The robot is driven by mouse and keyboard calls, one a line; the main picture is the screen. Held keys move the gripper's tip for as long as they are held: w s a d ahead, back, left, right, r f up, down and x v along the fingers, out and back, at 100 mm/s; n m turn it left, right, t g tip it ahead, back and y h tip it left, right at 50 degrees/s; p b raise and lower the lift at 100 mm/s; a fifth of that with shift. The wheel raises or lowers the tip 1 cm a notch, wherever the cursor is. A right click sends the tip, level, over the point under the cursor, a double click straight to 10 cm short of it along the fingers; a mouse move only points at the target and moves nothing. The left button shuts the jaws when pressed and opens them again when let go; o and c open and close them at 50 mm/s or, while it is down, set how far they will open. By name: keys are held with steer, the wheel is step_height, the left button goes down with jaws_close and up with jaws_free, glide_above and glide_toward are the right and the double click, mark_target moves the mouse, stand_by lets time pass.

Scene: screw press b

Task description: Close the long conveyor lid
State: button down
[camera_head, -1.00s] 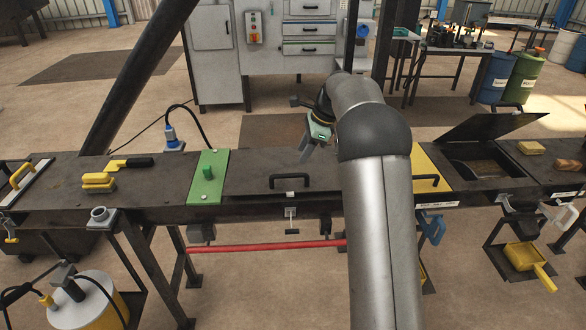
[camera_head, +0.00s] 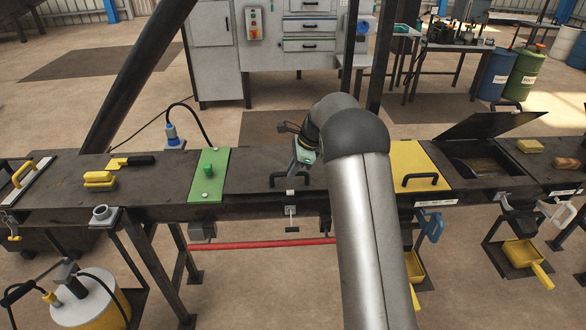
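A long dark lid (camera_head: 255,172) lies about flat on the conveyor bench, between the green plate and the yellow panel. Its black bar handle (camera_head: 279,182) is near the front edge and partly hidden by my gripper. My gripper (camera_head: 300,164) is over the lid's middle, just behind and right of the handle. Its fingers are small and partly hidden, so I cannot tell whether they are open or touch the handle. My arm hides the lid's right part. A separate dark lid (camera_head: 492,126) at the right stands tilted open over a hatch (camera_head: 487,164).
A green plate (camera_head: 209,176) with a knob is left of the long lid. A yellow panel (camera_head: 417,163) with a black handle is right. Yellow blocks (camera_head: 99,179) and a yellow-handled tool (camera_head: 130,162) lie on the left bench. A cabinet (camera_head: 213,55) stands behind.

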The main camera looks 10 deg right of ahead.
steer(key=shift+s+f+b, duration=0.2)
steer(key=shift+f+b, duration=0.2)
steer(key=shift+f, duration=0.35)
steer(key=shift+s+f+b, duration=0.15)
steer(key=shift+f+b, duration=0.25)
steer(key=shift+f, duration=0.3)
steer(key=c, duration=1.4)
jaws_free()
steer(key=shift+r, duration=0.15)
steer(key=b+v, duration=0.1)
steer(key=v, duration=1.6)
steer(key=shift+r, duration=0.2)
steer(key=s+a+f+n+h, duration=0.1)
steer(key=s+a+n, duration=0.3)
steer(key=s, duration=0.6)
steer(key=s+a+n+h, duration=0.1)
steer(key=s+a+n, duration=0.1)
steer(key=s+n, duration=0.65)
steer(key=s+f+n+h, duration=0.1)
steer(key=s+f+n, duration=0.2)
steer(key=s, duration=0.7)
steer(key=s+a+f+n+g+h, duration=0.1)
steer(key=s+f+n, duration=0.3)
steer(key=s, duration=0.7)
steer(key=shift+s+f, duration=0.3)
steer(key=shift+f, duration=0.6)
